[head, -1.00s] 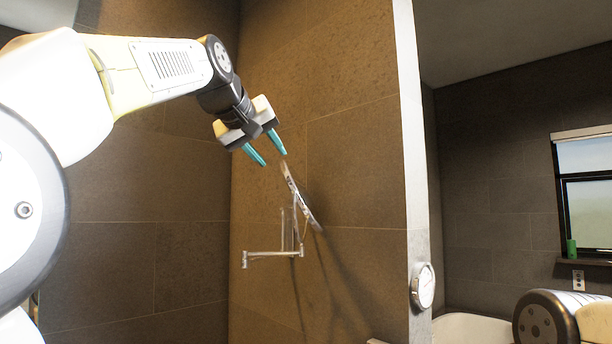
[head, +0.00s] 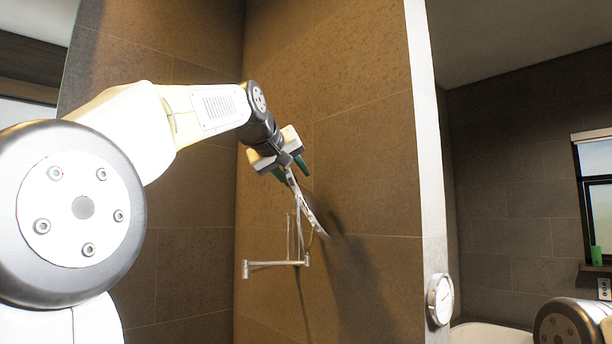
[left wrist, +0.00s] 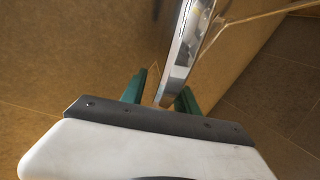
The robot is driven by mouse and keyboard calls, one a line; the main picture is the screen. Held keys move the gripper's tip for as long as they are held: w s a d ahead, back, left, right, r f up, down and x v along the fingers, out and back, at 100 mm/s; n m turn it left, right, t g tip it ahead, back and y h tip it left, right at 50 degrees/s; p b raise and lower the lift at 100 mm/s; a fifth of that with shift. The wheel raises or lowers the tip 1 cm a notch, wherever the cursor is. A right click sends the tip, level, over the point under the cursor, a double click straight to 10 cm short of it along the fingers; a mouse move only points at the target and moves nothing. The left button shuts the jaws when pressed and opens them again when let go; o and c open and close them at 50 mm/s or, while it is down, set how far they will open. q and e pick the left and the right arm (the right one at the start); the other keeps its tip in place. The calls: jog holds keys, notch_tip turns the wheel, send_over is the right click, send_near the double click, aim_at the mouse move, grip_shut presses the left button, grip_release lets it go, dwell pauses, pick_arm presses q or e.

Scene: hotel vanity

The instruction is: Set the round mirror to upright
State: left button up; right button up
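The round mirror (head: 309,208) shows nearly edge-on in the head view, as a thin silver disc on a wall bracket (head: 277,263). It is tilted, its top leaning left and its lower end near the tiled wall. My left gripper (head: 288,174) is at the mirror's upper edge. In the left wrist view the two green fingers (left wrist: 165,95) are apart, with the mirror's rim (left wrist: 184,55) reaching into the space between them. I cannot tell whether either finger touches it. My right gripper is out of view.
The brown tiled wall (head: 365,140) stands close behind the mirror and ends at a pale vertical edge (head: 426,140). A small round dial (head: 440,300) is fixed low on that edge. A window (head: 597,200) and a white tub (head: 490,333) are at the right.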

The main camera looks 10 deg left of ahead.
pick_arm(q)
jog(key=shift+w+f, duration=0.1)
jog(key=shift+w, duration=0.1)
jog(key=shift+c, duration=0.3)
grip_shut()
dwell(1.1)
